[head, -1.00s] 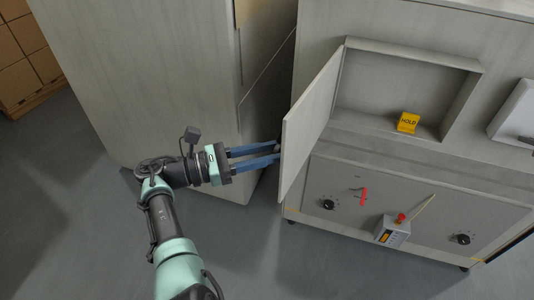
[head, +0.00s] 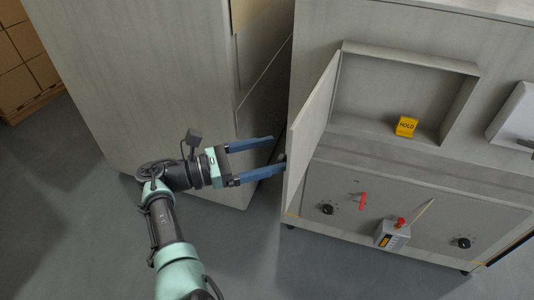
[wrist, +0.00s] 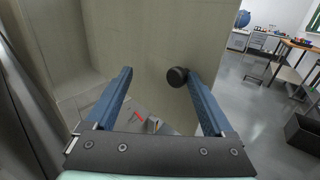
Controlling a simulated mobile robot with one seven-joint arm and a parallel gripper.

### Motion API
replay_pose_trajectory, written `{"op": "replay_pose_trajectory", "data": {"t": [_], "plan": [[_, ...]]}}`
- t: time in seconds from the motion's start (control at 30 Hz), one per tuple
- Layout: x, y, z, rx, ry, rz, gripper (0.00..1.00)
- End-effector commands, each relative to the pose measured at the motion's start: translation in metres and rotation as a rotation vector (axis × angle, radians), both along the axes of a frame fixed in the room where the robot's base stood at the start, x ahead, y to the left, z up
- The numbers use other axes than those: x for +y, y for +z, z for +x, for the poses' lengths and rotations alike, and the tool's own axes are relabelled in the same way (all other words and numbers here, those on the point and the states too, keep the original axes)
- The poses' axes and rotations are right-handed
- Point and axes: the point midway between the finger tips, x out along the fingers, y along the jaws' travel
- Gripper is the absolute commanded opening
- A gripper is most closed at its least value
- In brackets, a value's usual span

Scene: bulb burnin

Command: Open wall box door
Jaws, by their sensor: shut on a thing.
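The wall box door (head: 313,130) is a pale grey panel. It stands swung out to the left of the box recess (head: 385,95), which is open to view. A dark round knob (wrist: 177,77) sits on the door's face; it shows only partly in the head view (head: 281,157). My gripper (head: 278,153) is at the door's outer side, its blue fingers spread wide. In the wrist view my gripper (wrist: 158,74) has the knob between its fingers, close by the right fingertip and well apart from the left one. I cannot tell whether the right finger touches it.
A yellow HOLD block (head: 406,126) stands on the recess floor. Below are black dials (head: 327,209), a red switch (head: 362,201) and a small grey box (head: 391,235) with a red knob. A large grey cabinet (head: 160,80) stands close behind my gripper. Floor is free in front.

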Motion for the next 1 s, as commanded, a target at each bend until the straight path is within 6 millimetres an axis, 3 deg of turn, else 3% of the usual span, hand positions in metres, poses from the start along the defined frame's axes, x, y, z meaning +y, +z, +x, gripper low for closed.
{"op": "replay_pose_trajectory", "data": {"t": [0.27, 0.7, 1.0], "plan": [[0.006, 0.006, 0.003, -0.009, 0.015, -0.004, 0.63], [0.088, 0.0, -0.034, -0.006, 0.009, -0.002, 0.63], [0.119, 0.0, -0.049, -0.004, 0.002, -0.002, 0.63]]}}
